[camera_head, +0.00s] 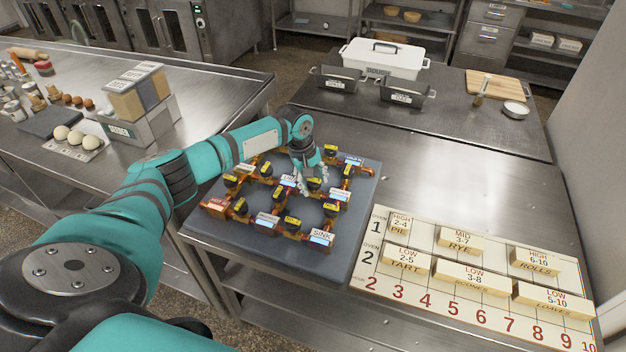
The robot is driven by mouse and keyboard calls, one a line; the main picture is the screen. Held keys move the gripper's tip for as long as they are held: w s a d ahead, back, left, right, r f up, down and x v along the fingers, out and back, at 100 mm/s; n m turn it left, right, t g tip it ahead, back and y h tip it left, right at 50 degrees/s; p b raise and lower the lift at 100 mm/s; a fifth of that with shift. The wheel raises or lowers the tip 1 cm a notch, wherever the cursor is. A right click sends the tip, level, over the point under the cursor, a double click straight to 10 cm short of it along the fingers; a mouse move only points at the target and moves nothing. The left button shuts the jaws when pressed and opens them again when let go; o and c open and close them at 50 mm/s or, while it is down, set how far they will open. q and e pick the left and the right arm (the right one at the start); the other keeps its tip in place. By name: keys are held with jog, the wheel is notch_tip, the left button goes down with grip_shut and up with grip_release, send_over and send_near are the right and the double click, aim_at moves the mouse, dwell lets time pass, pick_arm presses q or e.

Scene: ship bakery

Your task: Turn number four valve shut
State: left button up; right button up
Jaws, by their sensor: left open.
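A dark board (364,205) on the steel table carries a network of copper-coloured pipes with several black-and-yellow valves, such as one at the front (292,223) and one at the left (240,207). The valve numbers are too small to read, so I cannot tell which valve is number four. A "SINK" label block (321,237) sits at the board's front right corner. My left gripper (314,178) points down over the back middle of the board, open, close to a valve (315,184). I cannot tell whether it touches that valve. My right gripper is not in view.
A white oven chart (400,286) with wooden label blocks lies right of the board. Behind stand dark tins (403,92), a white lidded box (385,60) and a cutting board (500,86). Eggs and boxes stand on the left counter (215,100).

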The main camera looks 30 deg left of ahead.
pick_arm(q)
jog(key=c, duration=0.9)
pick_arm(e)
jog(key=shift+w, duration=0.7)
